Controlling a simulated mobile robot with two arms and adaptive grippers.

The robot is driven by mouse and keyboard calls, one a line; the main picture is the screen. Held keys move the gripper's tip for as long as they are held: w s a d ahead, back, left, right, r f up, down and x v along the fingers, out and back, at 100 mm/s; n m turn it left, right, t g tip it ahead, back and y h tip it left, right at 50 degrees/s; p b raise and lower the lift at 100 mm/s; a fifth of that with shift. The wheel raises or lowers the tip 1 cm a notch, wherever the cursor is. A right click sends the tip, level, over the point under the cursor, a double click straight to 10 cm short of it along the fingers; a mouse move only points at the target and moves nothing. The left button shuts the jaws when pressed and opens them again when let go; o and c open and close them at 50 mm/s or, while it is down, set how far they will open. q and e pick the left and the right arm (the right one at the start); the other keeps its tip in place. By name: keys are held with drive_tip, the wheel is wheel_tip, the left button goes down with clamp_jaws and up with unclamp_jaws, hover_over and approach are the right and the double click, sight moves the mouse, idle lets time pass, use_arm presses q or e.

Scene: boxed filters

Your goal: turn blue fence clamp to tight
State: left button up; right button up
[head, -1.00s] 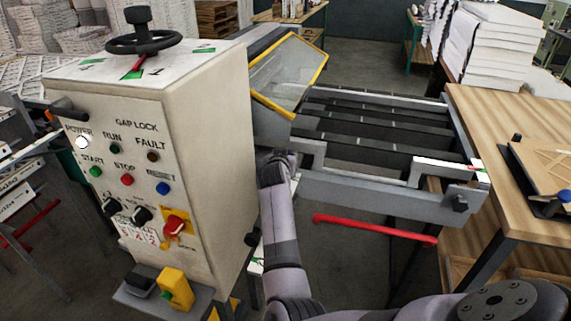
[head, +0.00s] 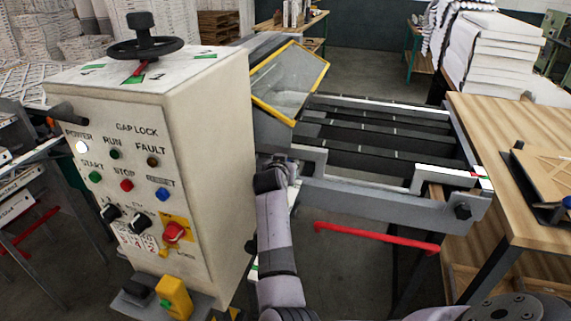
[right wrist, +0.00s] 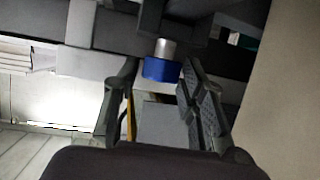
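The blue fence clamp (right wrist: 161,70) shows in the right wrist view as a short blue cylinder on a bright metal shaft. It is between the two fingers of my right gripper (right wrist: 160,84), near their tips. The fingers are open, with gaps visible between them and the blue part. In the head view my right gripper (head: 280,166) is low beside the machine cabinet, at the near left end of the grey rail frame. It hides the clamp there. My left gripper is not in view.
The white control cabinet (head: 215,150) stands close left of my right arm. The grey rail frame (head: 380,203) and a red bar (head: 375,236) lie to the right. A tilted yellow-edged guard (head: 290,80) is above and behind. A wooden table (head: 500,130) stands at far right.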

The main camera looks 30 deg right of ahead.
drive_tip(key=shift+r, duration=0.1)
wheel_tip(320, 180, up, 10)
drive_tip(key=shift+f, duration=0.1)
drive_tip(key=shift+o, duration=0.3)
